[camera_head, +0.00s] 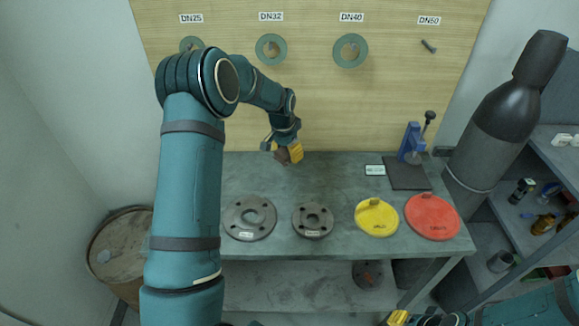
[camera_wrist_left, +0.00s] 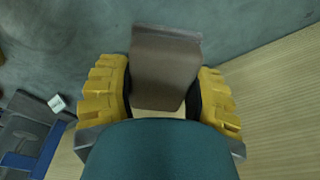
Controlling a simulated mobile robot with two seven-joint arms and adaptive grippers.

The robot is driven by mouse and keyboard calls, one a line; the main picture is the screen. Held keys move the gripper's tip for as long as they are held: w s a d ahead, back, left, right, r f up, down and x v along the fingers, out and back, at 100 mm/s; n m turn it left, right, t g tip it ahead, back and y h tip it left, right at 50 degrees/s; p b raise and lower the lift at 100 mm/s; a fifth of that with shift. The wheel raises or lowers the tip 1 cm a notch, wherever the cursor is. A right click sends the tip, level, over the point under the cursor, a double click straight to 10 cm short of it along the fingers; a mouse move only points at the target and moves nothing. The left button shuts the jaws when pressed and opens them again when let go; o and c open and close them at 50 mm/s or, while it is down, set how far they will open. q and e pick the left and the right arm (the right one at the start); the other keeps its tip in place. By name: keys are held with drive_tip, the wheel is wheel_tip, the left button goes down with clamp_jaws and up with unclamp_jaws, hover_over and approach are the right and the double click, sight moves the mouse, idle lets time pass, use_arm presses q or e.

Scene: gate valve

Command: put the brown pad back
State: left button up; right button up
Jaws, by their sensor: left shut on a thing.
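The brown pad (camera_head: 282,156) is in my left gripper (camera_head: 289,152), near the back edge of the grey workbench (camera_head: 240,180), in front of the wooden board. In the left wrist view the pad (camera_wrist_left: 165,65) sits between the two yellow fingers of the left gripper (camera_wrist_left: 165,92), which are shut on its sides. Its far end points over the grey bench top. I cannot tell whether the pad touches the bench. My right gripper (camera_head: 398,318) shows only in part at the bottom edge of the head view, and its opening is unclear.
Two dark flanges (camera_head: 250,218) (camera_head: 313,220), a yellow disc (camera_head: 377,218) and a red disc (camera_head: 432,216) lie along the bench front. A blue stand (camera_head: 412,143) is at the back right. Green rings (camera_head: 271,49) hang on the board (camera_head: 310,100). The bench's middle is clear.

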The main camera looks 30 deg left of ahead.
sight(289, 170)
use_arm(q)
drive_tip(key=shift+f, duration=2.85)
drive_tip(key=shift+f+b, duration=0.2)
drive_tip(key=shift+b, duration=0.1)
drive_tip(key=o, duration=1.2)
drive_tip(key=shift+o, duration=0.2)
drive_tip(key=shift+r, duration=0.1)
drive_tip(key=r, duration=0.4)
drive_tip(key=s+r, duration=0.1)
drive_tip(key=r, duration=0.3)
drive_tip(key=r+p, duration=0.1)
drive_tip(key=r, duration=0.3)
drive_tip(key=shift+s+a, duration=0.15)
drive_tip(key=shift+s, duration=0.25)
